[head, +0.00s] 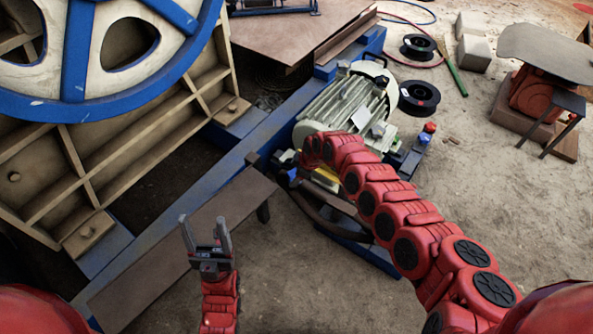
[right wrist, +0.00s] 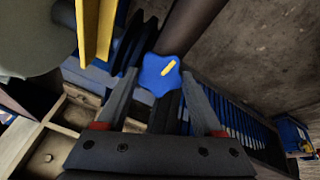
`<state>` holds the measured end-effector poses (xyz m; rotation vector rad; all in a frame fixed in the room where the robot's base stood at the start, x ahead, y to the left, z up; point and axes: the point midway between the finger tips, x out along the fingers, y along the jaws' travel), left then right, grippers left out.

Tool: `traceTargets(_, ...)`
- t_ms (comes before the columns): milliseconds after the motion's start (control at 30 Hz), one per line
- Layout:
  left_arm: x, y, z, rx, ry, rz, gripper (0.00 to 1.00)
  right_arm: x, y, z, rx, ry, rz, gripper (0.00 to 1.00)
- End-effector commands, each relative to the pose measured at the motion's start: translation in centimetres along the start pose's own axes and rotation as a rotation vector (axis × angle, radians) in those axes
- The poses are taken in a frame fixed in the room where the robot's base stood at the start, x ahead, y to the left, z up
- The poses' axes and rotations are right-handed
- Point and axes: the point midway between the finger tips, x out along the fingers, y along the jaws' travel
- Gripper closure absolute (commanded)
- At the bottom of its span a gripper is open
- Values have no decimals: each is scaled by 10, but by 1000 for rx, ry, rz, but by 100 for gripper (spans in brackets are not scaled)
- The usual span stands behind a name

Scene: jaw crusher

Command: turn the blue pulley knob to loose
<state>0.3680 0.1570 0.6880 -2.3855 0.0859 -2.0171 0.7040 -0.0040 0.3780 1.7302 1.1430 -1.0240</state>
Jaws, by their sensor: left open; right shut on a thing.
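The blue pulley knob (right wrist: 156,84) is star-shaped with a short yellow mark on its face that slants up to the right. It sits between the two fingertips of my right gripper (right wrist: 160,76), which is shut on it. In the head view my right arm reaches to the near end of the grey-green motor, and its own links hide most of the gripper and the knob. My left gripper (head: 204,220) is open and empty, fingers pointing up, above the brown plank at the lower left.
The motor (head: 348,108) stands on a blue frame (head: 225,160). A big blue-rimmed flywheel (head: 75,65) is at the upper left. In the right wrist view a yellow part (right wrist: 88,30) is close to the knob.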

Motion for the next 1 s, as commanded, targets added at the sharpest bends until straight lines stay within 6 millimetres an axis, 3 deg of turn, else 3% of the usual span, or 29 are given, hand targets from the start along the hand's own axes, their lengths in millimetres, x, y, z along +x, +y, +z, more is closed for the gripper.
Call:
traceTargets(333,9,0,-2,0,0,1,35,-1,0,2,-325,-2,36,87)
traceTargets(1000,-1,0,0,0,0,1,35,2,-4,3,-958,0,103,87)
